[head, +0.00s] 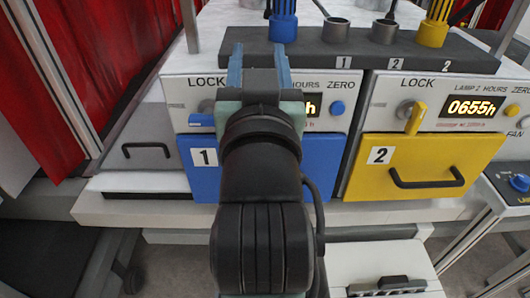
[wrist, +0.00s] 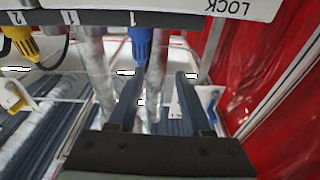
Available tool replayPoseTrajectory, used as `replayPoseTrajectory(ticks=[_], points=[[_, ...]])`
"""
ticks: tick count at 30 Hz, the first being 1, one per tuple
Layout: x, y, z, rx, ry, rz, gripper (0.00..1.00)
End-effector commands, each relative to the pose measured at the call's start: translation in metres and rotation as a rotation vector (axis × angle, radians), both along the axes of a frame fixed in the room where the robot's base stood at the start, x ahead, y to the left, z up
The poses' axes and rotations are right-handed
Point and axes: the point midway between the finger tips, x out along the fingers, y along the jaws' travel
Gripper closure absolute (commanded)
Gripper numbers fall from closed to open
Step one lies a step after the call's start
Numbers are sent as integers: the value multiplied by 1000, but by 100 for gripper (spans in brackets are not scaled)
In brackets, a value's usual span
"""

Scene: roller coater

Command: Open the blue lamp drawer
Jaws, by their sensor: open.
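The blue lamp drawer (head: 200,182), labelled 1, is in the head view left of centre, its front flush with the panel as far as it shows. My arm covers its middle, and its handle is hidden. A blue lock key (head: 201,120) lies level above it at the left. My gripper (head: 259,62) is open and empty, its two blue-grey fingers pointing up in the picture in front of the dark socket bar, above the drawer. In the wrist view my gripper (wrist: 159,80) is open, with the blue plug (wrist: 141,45) beyond the fingers. I cannot make out the drawer there.
The yellow drawer (head: 422,165), labelled 2, with a black handle, is to the right, below a yellow lock key (head: 416,118). A grey drawer (head: 143,150) is at the left. A dark socket bar (head: 345,50) runs above. Red curtains (head: 100,60) hang on the left.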

Motion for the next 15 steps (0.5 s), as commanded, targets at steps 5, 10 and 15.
replayPoseTrajectory(ticks=[5,10,15], points=[[10,3,26,60,97,25,50],[16,9,6,222,208,71,50],[0,15,-86,636,318,111,50]])
